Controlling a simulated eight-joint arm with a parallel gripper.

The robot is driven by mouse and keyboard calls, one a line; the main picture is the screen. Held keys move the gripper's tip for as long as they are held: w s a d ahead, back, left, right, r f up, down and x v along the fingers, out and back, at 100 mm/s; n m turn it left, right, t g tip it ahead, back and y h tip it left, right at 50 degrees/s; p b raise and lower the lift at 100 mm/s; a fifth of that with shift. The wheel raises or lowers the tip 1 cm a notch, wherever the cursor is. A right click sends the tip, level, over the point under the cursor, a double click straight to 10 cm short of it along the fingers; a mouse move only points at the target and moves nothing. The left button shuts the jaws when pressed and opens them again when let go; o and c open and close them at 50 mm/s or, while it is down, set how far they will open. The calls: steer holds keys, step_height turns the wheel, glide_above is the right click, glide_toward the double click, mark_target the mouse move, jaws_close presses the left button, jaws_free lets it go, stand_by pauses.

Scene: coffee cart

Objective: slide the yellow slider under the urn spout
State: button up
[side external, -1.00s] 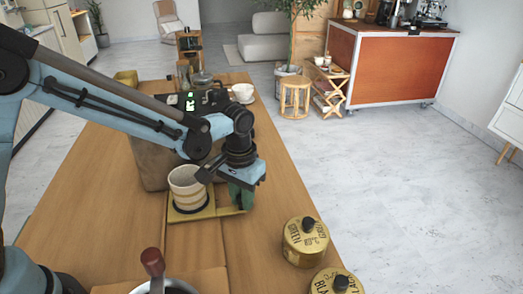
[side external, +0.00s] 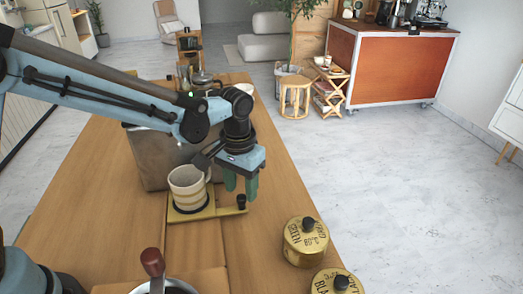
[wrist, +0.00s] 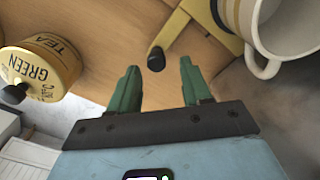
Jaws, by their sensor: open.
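The yellow slider (side external: 222,212) lies flat on the wooden table, with a black knob (side external: 241,202) at its right end. A striped cream cup (side external: 187,190) stands on its left part. The slider arm (wrist: 172,32), knob (wrist: 156,59) and cup (wrist: 285,28) also show in the wrist view. My gripper (side external: 240,186) is open and empty, its green fingers above the knob. In the wrist view the knob appears between and just beyond the fingertips (wrist: 159,66). A grey-brown body (side external: 150,163) stands behind the cup, partly covered by my arm. I cannot make out the urn spout.
A gold tea tin (side external: 303,243) stands right of the slider, with another gold tin (side external: 336,284) nearer the front. A reddish-brown handle (side external: 152,263) stands up at the front left. The tabletop left of the slider is clear.

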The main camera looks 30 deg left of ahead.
step_height(320, 180, up, 9)
stand_by(0.3)
steer(key=s+a+r+t+h, duration=0.2)
steer(key=s+a+r+t, duration=0.2)
steer(key=s+a, duration=0.4)
steer(key=s+a+f+t+y, duration=0.2)
steer(key=s+a+f+t, duration=0.1)
steer(key=s+a+f, duration=0.1)
steer(key=shift+a+f, duration=0.2)
steer(key=shift+f, duration=0.05)
